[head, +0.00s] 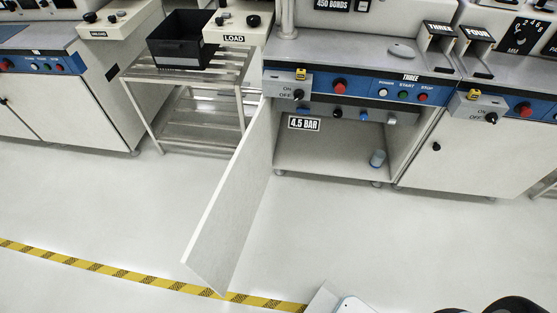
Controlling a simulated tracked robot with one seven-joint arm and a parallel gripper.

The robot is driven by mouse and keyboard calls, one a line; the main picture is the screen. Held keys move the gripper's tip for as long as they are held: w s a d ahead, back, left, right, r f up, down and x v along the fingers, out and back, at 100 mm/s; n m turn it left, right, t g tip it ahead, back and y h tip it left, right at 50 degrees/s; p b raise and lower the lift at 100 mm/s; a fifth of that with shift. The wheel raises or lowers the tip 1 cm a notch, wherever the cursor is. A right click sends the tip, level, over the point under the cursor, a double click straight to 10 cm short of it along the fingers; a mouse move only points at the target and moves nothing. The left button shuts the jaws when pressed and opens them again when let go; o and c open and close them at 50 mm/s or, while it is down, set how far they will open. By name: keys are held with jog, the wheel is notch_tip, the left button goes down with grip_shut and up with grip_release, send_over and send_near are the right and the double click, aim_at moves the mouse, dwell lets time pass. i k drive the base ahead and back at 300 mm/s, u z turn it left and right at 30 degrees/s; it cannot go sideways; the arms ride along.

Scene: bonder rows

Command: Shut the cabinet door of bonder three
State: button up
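The cabinet door (232,205) of bonder three stands wide open in the head view. It is a plain pale panel, hinged at the left side of the cabinet opening and swung out over the floor toward me. The cabinet of bonder three (330,158) shows its open inside under a blue control panel (371,88). A "4.5 BAR" label (304,123) and several knobs show at the top of the opening. No gripper fingers can be made out.
Bonder four (480,150), with its cabinet door shut, stands at the right. A metal rack (200,138) holding a black bin (182,40) stands left of bonder three. Yellow-black floor tape (120,271) runs near the door's lower corner. The floor (330,235) right of the door is clear.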

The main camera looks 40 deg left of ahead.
aim_at(214, 253)
jog(key=z, duration=1.05)
jog(key=k, duration=2.85)
jog(key=u, duration=1.5)
jog(key=i, duration=1)
jog(key=u, duration=0.15)
